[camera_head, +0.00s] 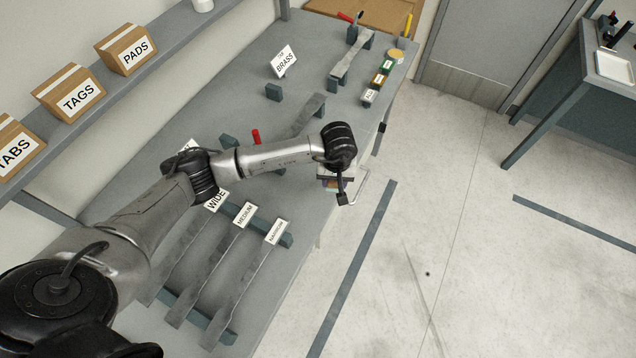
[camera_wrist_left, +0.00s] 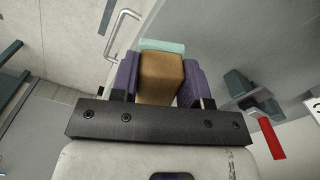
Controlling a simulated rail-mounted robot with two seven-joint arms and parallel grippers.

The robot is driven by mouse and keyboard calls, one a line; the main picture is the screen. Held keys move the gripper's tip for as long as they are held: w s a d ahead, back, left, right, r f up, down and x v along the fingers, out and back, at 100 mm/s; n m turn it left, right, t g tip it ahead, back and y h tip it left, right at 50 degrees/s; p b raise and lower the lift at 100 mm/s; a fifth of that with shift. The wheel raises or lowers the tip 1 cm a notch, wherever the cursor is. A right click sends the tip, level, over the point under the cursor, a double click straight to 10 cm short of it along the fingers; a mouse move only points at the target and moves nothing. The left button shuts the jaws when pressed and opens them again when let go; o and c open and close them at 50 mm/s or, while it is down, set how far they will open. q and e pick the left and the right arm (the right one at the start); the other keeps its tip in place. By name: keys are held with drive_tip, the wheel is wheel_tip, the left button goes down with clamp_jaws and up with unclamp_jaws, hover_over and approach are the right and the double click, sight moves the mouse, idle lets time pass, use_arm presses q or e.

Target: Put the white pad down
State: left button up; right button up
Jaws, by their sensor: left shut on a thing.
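My left gripper (camera_head: 333,184) is mostly hidden under its own wrist in the head view, by the right edge of the grey bench (camera_head: 262,120). In the left wrist view its two purple fingers (camera_wrist_left: 160,78) are shut on a tan block (camera_wrist_left: 161,76). A pale teal strip (camera_wrist_left: 162,46) shows at the block's far end. I cannot make out a clearly white pad, and I cannot tell whether the block touches a surface. My right gripper is in neither view.
Several small labelled blocks (camera_head: 378,80) stand at the bench's far right. A BRASS card (camera_head: 284,62) stands farther back. A metal handle (camera_head: 359,188) is beside the gripper. Open floor lies right.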

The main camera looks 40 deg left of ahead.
use_arm(q)
hover_over(318, 190)
wheel_tip(318, 190, down, 3)
drive_tip(key=shift+f, duration=0.2)
drive_tip(key=shift+f+p, duration=0.35)
drive_tip(key=shift+f, duration=1.6)
drive_tip(key=shift+f, duration=0.1)
drive_tip(key=shift+f+b, duration=0.1)
drive_tip(key=shift+b, duration=0.2)
drive_tip(key=o, duration=1)
drive_tip(key=shift+c, duration=0.2)
wheel_tip(318, 190, up, 12)
drive_tip(key=shift+r, duration=0.25)
